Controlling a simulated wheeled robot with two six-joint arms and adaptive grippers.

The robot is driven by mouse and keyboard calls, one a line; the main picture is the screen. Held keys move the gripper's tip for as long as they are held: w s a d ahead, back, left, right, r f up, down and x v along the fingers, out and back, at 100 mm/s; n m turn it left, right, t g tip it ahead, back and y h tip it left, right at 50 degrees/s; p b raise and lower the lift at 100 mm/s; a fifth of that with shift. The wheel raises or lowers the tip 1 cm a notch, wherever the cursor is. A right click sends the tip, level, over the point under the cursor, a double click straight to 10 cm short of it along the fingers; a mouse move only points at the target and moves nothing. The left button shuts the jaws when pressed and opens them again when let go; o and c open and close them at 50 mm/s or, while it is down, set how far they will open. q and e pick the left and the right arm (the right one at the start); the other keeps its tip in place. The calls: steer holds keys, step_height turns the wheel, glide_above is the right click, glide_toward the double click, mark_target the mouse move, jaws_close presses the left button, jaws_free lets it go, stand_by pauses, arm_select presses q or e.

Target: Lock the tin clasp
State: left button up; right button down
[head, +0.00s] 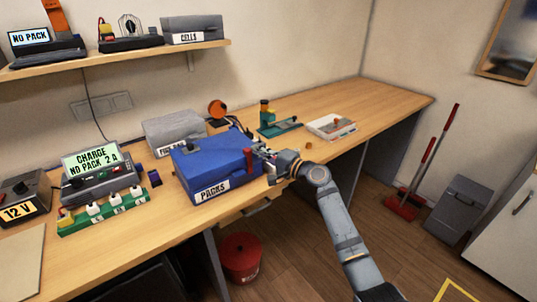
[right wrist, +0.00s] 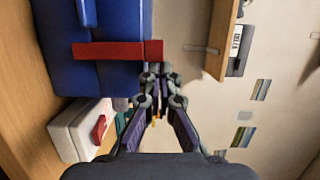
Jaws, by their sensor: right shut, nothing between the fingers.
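The blue tin (head: 205,162) labelled PACKS stands on the bench with its lid down, and its blue side also fills the upper left of the right wrist view (right wrist: 120,20). Its red clasp (head: 248,160) is at the tin's right end. In the right wrist view the clasp (right wrist: 110,51) is a straight red strip across the blue side, with a brighter block at one end. I cannot tell whether it is locked. My right gripper (head: 264,152) is shut and empty, its fingertips (right wrist: 155,70) close beside the clasp's block end. Contact is unclear. My left gripper is out of view.
A grey box (head: 172,131) stands behind the tin, and a charger (head: 92,178) with a green strip (head: 103,212) stands left. A white tray (head: 331,126) and green stand (head: 278,122) are further right. The bench's far right is clear.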

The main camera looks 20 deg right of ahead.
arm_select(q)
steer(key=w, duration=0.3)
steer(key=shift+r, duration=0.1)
arm_select(e)
steer(key=v, duration=1.1)
steer(key=shift+d+f, duration=0.25)
